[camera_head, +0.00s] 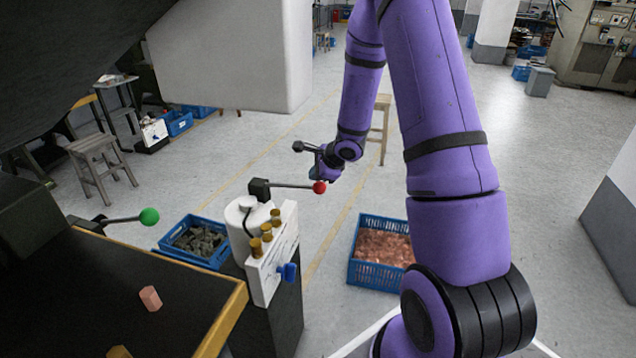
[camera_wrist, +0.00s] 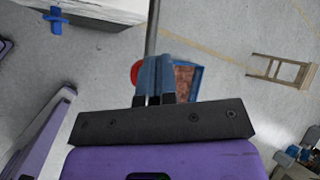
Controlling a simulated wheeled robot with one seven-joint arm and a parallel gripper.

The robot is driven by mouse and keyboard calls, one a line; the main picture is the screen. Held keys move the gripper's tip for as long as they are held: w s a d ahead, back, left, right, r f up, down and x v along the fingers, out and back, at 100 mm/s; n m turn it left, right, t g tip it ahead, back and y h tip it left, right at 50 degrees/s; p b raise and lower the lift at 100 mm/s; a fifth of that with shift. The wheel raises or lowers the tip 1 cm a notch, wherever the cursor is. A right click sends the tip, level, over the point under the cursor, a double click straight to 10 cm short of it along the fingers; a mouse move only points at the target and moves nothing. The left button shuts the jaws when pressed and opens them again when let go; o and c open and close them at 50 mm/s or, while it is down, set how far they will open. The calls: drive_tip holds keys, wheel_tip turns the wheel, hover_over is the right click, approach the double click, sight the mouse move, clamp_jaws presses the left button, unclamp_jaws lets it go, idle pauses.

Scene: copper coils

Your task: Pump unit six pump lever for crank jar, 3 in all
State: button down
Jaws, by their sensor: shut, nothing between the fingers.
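The pump unit (camera_head: 277,262) is a white-faced box on a dark pedestal. It has a white round top, several brass fittings and a blue valve handle. A pump lever with a thin rod and red ball (camera_head: 319,187) reaches right from its top, roughly level. My gripper (camera_head: 317,174) is right at the red ball; contact cannot be told. In the wrist view, my gripper (camera_wrist: 155,65) is shut and empty. The red ball (camera_wrist: 134,74) shows beside its fingers, partly hidden by them. A second lever with a green ball (camera_head: 149,216) stands left of the unit. No jar is identifiable.
A dark table with a yellow edge (camera_head: 222,322) is at lower left, with a small pink block (camera_head: 151,298) on it. Blue crates hold dark scraps (camera_head: 199,241) and copper pieces (camera_head: 381,246). A wooden stool (camera_head: 101,166) stands left. Open floor lies beyond.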

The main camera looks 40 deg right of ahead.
sight(323, 188)
drive_tip(key=shift+s+d+f, duration=0.1)
drive_tip(key=shift+s+f, duration=0.05)
drive_tip(key=shift+f, duration=0.85)
drive_tip(key=shift+s+d+f, duration=0.1)
drive_tip(key=shift+f, duration=0.95)
drive_tip(key=shift+s+d+f, duration=0.1)
drive_tip(key=shift+s+f, duration=0.05)
drive_tip(key=shift+f, duration=0.85)
idle(3.0)
idle(0.5)
drive_tip(key=shift+w+a+r, duration=0.15)
drive_tip(key=shift+r, duration=1.05)
drive_tip(key=shift+w+a+r, duration=0.1)
drive_tip(key=shift+w+r, duration=0.1)
drive_tip(key=shift+r, duration=0.95)
drive_tip(key=shift+w+a+r, duration=0.15)
drive_tip(key=shift+r, duration=1.05)
